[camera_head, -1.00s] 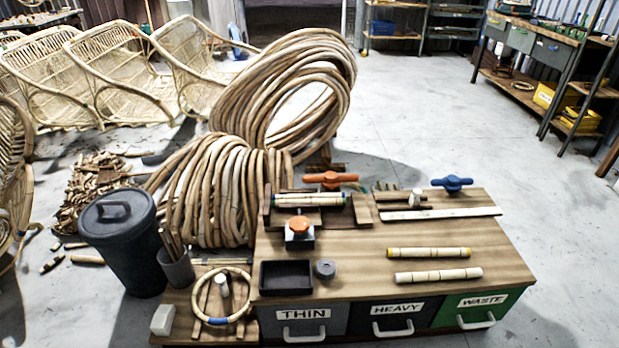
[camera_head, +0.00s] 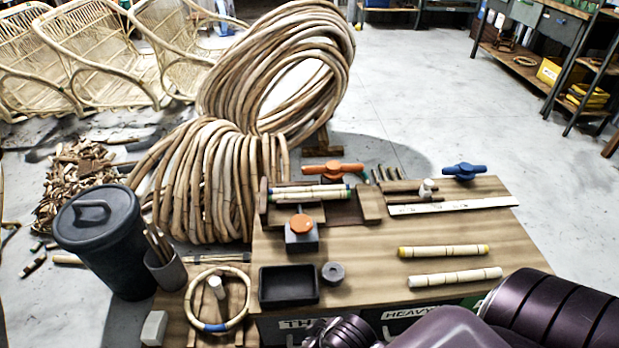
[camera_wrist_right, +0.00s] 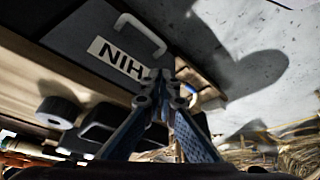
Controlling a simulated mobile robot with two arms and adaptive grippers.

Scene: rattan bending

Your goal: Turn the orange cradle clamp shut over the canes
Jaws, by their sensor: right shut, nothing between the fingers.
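The orange clamp handle (camera_head: 333,168), with two arms, lies crosswise at the back edge of the wooden cradle (camera_head: 368,205). A bundle of pale canes (camera_head: 308,192) with coloured bands lies in the cradle, in front of the handle. An orange round knob (camera_head: 301,224) sits on a grey block at the cradle's front. My right gripper (camera_wrist_right: 168,80) is shut and empty, low in front of the drawer face, well away from the clamp. In the head view my right arm enters at the bottom right. My left gripper is not in view.
A black tray (camera_head: 262,285) and a grey puck (camera_head: 333,272) stand near the bench's front edge. Two banded canes (camera_head: 443,252) lie at the right. A blue handle (camera_head: 464,170) is at the back right. The bench middle is clear. Cane coils stand behind.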

